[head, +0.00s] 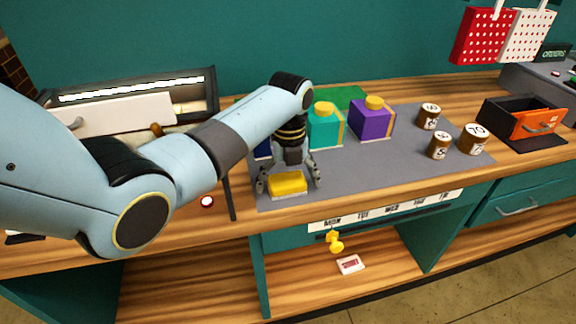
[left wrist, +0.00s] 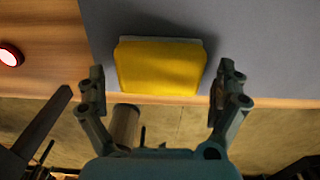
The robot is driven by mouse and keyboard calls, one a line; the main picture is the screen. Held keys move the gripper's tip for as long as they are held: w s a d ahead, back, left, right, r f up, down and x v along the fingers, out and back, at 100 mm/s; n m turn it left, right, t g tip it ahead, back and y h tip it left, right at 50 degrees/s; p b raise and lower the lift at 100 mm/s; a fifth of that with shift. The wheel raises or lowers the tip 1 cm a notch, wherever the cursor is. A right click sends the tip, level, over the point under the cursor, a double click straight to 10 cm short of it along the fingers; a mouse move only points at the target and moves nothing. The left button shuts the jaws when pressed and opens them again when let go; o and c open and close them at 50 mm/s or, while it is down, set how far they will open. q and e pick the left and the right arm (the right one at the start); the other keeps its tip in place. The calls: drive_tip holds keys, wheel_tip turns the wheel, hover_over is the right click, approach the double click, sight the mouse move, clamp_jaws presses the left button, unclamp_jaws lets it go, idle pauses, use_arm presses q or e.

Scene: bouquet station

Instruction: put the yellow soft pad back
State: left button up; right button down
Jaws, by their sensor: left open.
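The yellow soft pad (head: 288,184) lies on the grey mat (head: 380,175) close to the front edge of the counter, with a pale base showing under it. It also shows in the left wrist view (left wrist: 160,67), just beyond the fingertips. My left gripper (head: 289,184) is open above the pad, one finger on each side. In the left wrist view the fingers of my left gripper (left wrist: 161,85) are apart and nothing is between their pads except the near part of the yellow pad's outline. My right gripper does not show.
Teal (head: 325,128) and purple (head: 371,121) boxes with yellow tops stand behind the pad. Numbered round blocks (head: 438,146) stand to the right, near a dark box with an orange front (head: 538,123). A red button (head: 207,202) is left of the mat.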

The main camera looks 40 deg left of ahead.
sight(288, 180)
use_arm(q)
wheel_tip(288, 180, up, 12)
drive_tip(key=shift+f, duration=0.2)
drive_tip(key=shift+w, duration=0.1)
idle(0.3)
